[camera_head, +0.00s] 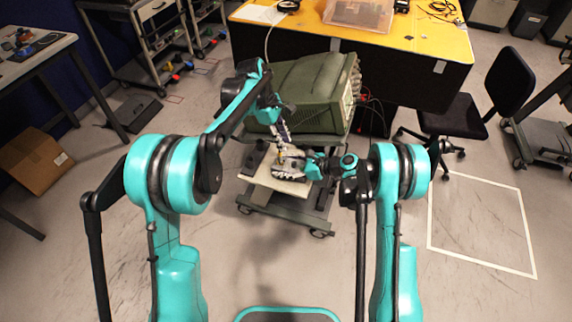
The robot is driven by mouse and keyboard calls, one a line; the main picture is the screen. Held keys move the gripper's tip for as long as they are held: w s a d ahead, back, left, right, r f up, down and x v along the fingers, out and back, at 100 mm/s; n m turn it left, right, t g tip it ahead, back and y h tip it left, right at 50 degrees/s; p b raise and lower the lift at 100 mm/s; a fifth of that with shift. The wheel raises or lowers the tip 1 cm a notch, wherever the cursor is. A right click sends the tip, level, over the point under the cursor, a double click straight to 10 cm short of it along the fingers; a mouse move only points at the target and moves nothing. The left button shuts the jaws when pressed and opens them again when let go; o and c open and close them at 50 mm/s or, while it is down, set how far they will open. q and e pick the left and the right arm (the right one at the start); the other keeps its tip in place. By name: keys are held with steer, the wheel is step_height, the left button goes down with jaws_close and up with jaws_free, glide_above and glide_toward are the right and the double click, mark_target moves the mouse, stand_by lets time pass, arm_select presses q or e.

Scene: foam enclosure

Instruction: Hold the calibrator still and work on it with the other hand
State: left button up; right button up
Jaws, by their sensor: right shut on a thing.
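A small grey and white object with dark parts, which looks like the calibrator (288,170), is above the white board of the low cart, in front of the bulky green unit. My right gripper (303,166) reaches in from the right and is shut on it at its right side. My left gripper (284,137) points down from above, close over the top of the object. Its fingers are small and dark here, and I cannot tell whether they are open or touch it. The far side of the object is hidden.
The green unit (308,88) sits on the wheeled cart (283,208) just behind my grippers. A yellow-topped table (420,45) stands behind it. A dark chair (460,115) is at the right and a cardboard box (35,160) at the left. The floor square at right is clear.

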mark_target(294, 163)
arm_select(q)
steer(key=d+r+m+y, duration=0.2)
steer(key=d+m+y, duration=0.15)
steer(key=m, duration=0.45)
steer(key=shift+t, duration=0.4)
steer(key=f, duration=1.1)
steer(key=shift+s+d, duration=0.1)
steer(key=shift+s, duration=0.25)
jaws_close()
